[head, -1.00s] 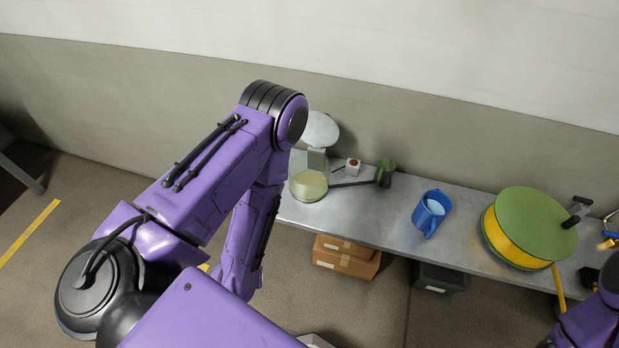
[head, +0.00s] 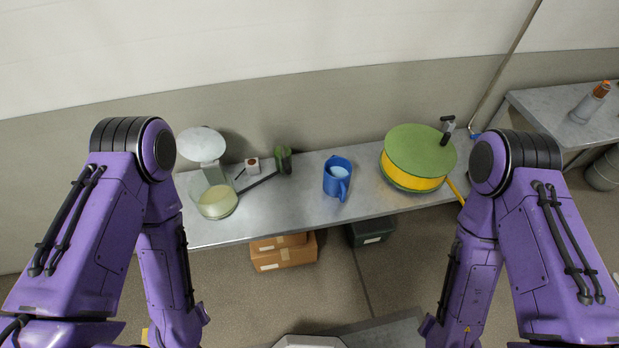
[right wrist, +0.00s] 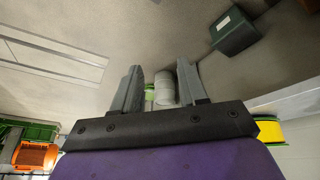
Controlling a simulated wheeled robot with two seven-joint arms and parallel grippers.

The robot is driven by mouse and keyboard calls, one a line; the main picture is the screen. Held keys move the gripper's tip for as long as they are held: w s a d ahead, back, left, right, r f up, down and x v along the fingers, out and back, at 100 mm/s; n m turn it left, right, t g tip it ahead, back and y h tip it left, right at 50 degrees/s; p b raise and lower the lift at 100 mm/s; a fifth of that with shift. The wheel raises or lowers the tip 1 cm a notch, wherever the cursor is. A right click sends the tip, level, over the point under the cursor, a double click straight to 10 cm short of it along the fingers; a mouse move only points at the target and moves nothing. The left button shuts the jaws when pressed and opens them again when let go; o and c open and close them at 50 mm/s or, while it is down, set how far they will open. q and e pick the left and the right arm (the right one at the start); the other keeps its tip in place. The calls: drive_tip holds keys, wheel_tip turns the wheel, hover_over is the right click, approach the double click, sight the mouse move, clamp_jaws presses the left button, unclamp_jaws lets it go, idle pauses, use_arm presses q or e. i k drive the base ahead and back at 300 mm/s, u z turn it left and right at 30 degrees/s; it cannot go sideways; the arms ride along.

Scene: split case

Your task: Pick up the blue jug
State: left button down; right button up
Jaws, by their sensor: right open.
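The blue jug (head: 331,186) stands upright in the middle of the grey metal bench (head: 305,205) in the head view. Its handle points to the front, and something pale shows inside it. My two purple arms come in from the left and right, both apart from the jug. My left gripper is not visible in the head view. My right gripper (right wrist: 160,88) shows in the right wrist view with its fingers spread and nothing held between them. The jug does not show in that view.
Right of the jug is a green-topped yellow reel (head: 409,182). Cardboard boxes (head: 284,256) and a dark bin (head: 370,231) sit below the bench. Another table (head: 575,120) stands right.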

sight(338, 172)
drive_tip(key=z, duration=1.75)
drive_tip(key=k, duration=0.7)
drive_tip(key=u, duration=1.55)
drive_tip(key=i, duration=0.5)
drive_tip(key=u, duration=0.05)
